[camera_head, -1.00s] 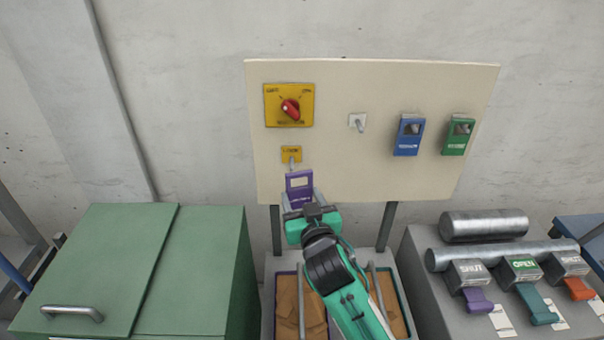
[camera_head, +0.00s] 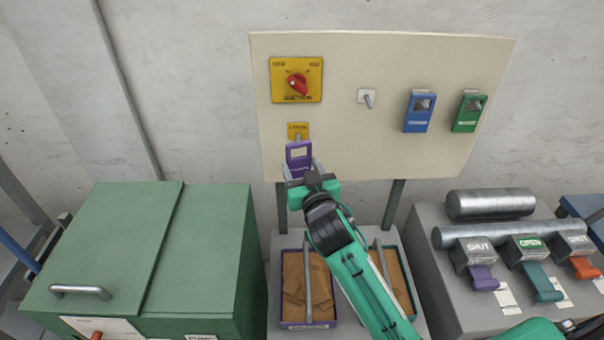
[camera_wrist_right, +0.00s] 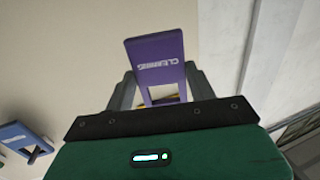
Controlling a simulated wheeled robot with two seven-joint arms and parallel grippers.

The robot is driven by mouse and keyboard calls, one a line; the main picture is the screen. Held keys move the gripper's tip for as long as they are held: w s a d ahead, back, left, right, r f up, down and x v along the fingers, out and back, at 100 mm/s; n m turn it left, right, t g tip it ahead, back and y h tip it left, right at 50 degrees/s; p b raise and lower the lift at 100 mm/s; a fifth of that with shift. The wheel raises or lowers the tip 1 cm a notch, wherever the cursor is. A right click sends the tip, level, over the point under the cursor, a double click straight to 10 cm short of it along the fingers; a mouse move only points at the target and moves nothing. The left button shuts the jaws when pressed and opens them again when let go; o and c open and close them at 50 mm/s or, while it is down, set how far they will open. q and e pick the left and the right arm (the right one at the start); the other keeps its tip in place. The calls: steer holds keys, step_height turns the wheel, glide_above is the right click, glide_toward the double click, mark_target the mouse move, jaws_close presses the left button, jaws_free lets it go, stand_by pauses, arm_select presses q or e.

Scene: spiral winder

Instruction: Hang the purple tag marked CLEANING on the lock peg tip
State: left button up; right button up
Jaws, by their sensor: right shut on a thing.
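The purple tag (camera_head: 299,162) marked CLEANING is upright in my right gripper (camera_head: 303,171), its windowed end up. The right gripper is shut on the tag's lower part in the head view. In the right wrist view the tag (camera_wrist_right: 156,62) stands between the fingers, its lettering upside down, with some yellow behind its window. The lock peg (camera_head: 298,138) juts from the panel at the yellow lock label (camera_head: 298,128). The tag's top edge is just below the peg tip in the picture; I cannot tell whether they touch. My left gripper is out of view.
The cream panel (camera_head: 380,60) also bears a red switch (camera_head: 297,84), an empty peg (camera_head: 369,100), a blue tag (camera_head: 420,111) and a green tag (camera_head: 469,112). A green cabinet (camera_head: 217,250) stands left. Trays (camera_head: 333,300) lie below. A grey unit (camera_head: 425,270) with levers stands right.

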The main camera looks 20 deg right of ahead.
steer(key=shift+w+d+f, duration=0.1)
steer(key=shift+w+d, duration=0.05)
steer(key=shift+w, duration=0.4)
steer(key=shift+w+d+f, duration=0.1)
steer(key=shift+w+d, duration=0.05)
steer(key=shift+w, duration=0.35)
steer(key=shift+w+d+b, duration=0.2)
steer(key=shift+w+b, duration=0.05)
steer(key=shift+w, duration=0.35)
steer(key=shift+w+d+b, duration=0.15)
steer(key=shift+w+b, duration=0.1)
steer(key=shift+w, duration=0.35)
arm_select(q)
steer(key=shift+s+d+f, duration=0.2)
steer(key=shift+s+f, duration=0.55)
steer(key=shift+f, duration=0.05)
arm_select(e)
steer(key=shift+w+d+f, duration=0.15)
steer(key=shift+w+f, duration=0.3)
steer(key=shift+w, duration=0.1)
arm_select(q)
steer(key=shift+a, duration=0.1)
arm_select(e)
steer(key=o, duration=1.1)
steer(key=shift+c, duration=0.2)
steer(key=shift+s, duration=0.1)
